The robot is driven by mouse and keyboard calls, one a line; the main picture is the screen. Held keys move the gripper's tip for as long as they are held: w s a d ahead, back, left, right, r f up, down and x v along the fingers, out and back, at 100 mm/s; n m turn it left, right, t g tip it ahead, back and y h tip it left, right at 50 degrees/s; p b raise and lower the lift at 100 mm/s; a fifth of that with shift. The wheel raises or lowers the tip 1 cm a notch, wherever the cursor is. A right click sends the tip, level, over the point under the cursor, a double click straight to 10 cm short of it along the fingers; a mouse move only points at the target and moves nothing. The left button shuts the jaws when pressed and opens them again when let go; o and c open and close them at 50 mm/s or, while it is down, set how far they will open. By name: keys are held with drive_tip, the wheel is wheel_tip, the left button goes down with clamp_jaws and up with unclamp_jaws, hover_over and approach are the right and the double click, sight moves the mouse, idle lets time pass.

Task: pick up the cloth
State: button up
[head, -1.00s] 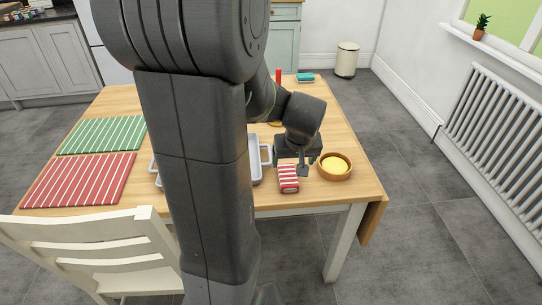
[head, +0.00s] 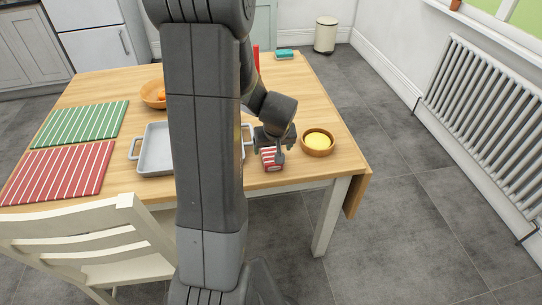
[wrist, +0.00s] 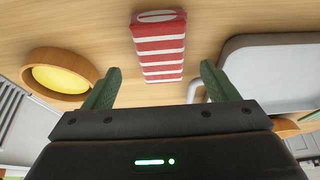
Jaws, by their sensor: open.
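The cloth (head: 272,160) is a folded red and white striped bundle lying on the table near its front edge. It also shows in the wrist view (wrist: 160,50), between and beyond my fingertips. My gripper (wrist: 158,85) is open and empty, with one green finger on each side of the cloth's line, apart from it. In the head view my gripper (head: 270,144) is right over the cloth and hides part of it.
A wooden bowl with yellow contents (head: 318,142) stands right of the cloth. A grey baking tray (head: 150,160) lies to the left, partly behind my arm. Red (head: 60,172) and green (head: 82,124) striped mats lie at the far left. A white chair (head: 95,235) stands in front.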

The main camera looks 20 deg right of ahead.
sight(271, 153)
drive_tip(key=shift+x, duration=2.1)
drive_tip(key=shift+a, duration=0.1)
drive_tip(key=c, duration=1.1)
wheel_tip(271, 153, up, 10)
drive_tip(key=shift+r+p, duration=0.1)
drive_tip(key=shift+p, duration=0.25)
drive_tip(key=shift+c, duration=0.2)
